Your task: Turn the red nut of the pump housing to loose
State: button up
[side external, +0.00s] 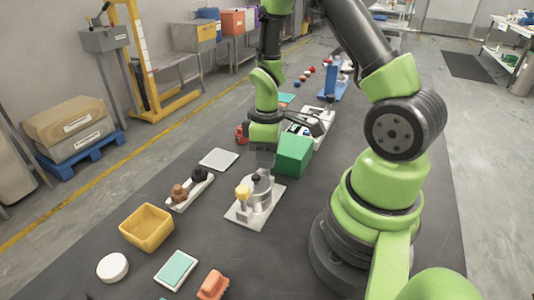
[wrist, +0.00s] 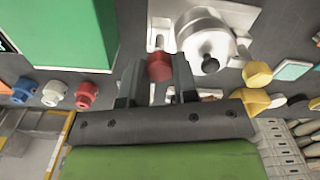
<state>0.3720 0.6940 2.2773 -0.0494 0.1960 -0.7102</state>
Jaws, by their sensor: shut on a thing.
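The pump housing is a grey round body (wrist: 212,48) on a white base plate (side external: 238,216). In the side external view the grey body (side external: 262,190) stands on that plate, partly under my gripper. The red nut (wrist: 159,67) sits between my gripper's fingertips (wrist: 158,76) in the wrist view, beside the grey body. My gripper is shut on the nut, with one finger on each side. In the side external view my gripper (side external: 262,158) points down just behind the housing. The nut is hidden there, and its thread cannot be seen.
A green box (side external: 294,155) stands close behind and right of the housing. A yellow knob (side external: 243,192) rises at the plate's left. A yellow bin (side external: 147,227), a grey flat pad (side external: 219,159) and a holder with brown pieces (side external: 190,190) lie to the left. Dark tabletop between them is bare.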

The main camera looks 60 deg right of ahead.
jog(key=m, duration=1.1)
jog(key=shift+m, duration=1.7)
jog(key=o, duration=0.9)
jog(key=shift+o, duration=0.2)
notch_tip(320, 180, up, 10)
